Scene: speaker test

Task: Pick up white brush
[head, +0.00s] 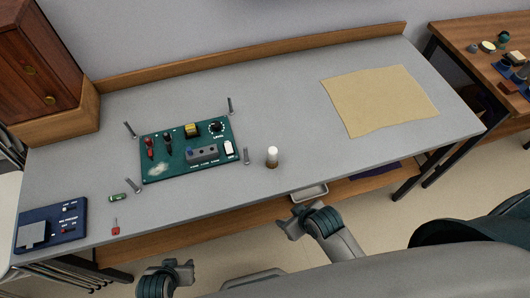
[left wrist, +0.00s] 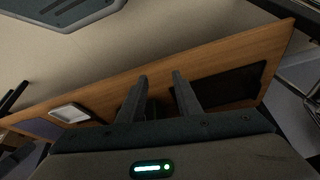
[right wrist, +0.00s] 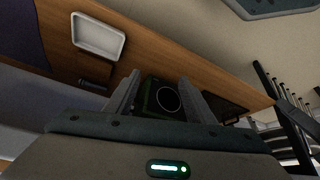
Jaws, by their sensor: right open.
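A small upright cylinder with a white top and a brownish lower part (head: 272,157) stands on the grey workbench (head: 290,110), right of the green circuit board; it looks like the white brush, but its bristles are too small to tell. My left gripper (head: 180,268) is in front of the bench, low at the bottom of the head view. Its fingers are apart and empty in the left wrist view (left wrist: 158,85). My right gripper (head: 286,226) is in front of the bench edge, below the cylinder in the picture. It is open and empty in the right wrist view (right wrist: 157,85).
The green board (head: 188,151) with several posts around it lies left of the cylinder. A tan mat (head: 378,98) lies at right. A blue device (head: 50,229), a green part (head: 119,197) and a red-handled tool (head: 115,226) lie at left. A white tray (right wrist: 98,36) sits on the lower shelf.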

